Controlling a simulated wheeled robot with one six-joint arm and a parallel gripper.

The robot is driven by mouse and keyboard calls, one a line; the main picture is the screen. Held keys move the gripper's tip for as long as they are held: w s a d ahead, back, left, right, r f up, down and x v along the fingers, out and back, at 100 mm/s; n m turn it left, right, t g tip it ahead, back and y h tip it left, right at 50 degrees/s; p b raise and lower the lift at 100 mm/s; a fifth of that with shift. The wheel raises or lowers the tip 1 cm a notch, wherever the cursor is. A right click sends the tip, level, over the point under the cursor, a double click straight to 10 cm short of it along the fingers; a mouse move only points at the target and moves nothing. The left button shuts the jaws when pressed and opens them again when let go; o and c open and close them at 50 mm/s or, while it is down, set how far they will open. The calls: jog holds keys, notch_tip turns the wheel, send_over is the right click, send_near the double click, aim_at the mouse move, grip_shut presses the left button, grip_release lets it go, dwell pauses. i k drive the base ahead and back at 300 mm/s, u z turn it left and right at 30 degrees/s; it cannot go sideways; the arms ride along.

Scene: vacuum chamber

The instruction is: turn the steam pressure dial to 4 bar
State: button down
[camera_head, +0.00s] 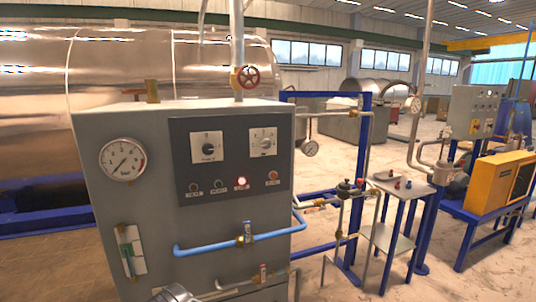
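A grey control cabinet (140,220) stands in front of me with a dark panel (226,180) on its face. The panel carries two white-plated dials, a left dial (207,147) with a dark knob and a right dial (263,142) with a lighter, scale-like face. Their lettering is too small to read, so I cannot tell which is the steam pressure dial or its setting. A round white gauge (122,160) with a needle sits left of the panel. My gripper is not in view. A rounded metallic piece shows at the bottom edge; I cannot tell what it is.
Several small buttons or lamps line the panel's bottom, one lit red (241,182). A blue pipe (205,247) with a valve juts from the cabinet below. A red handwheel (246,77) stands above. A small side table (402,186) and blue frame are at right.

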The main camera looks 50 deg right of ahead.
aim_at(266, 143)
jog(key=z, duration=1.65)
jog(key=k, duration=1)
jog(key=u, duration=0.95)
jog(key=i, duration=1.05)
jog(key=z, duration=0.6)
jog(key=i, duration=0.8)
jog(key=z, duration=0.6)
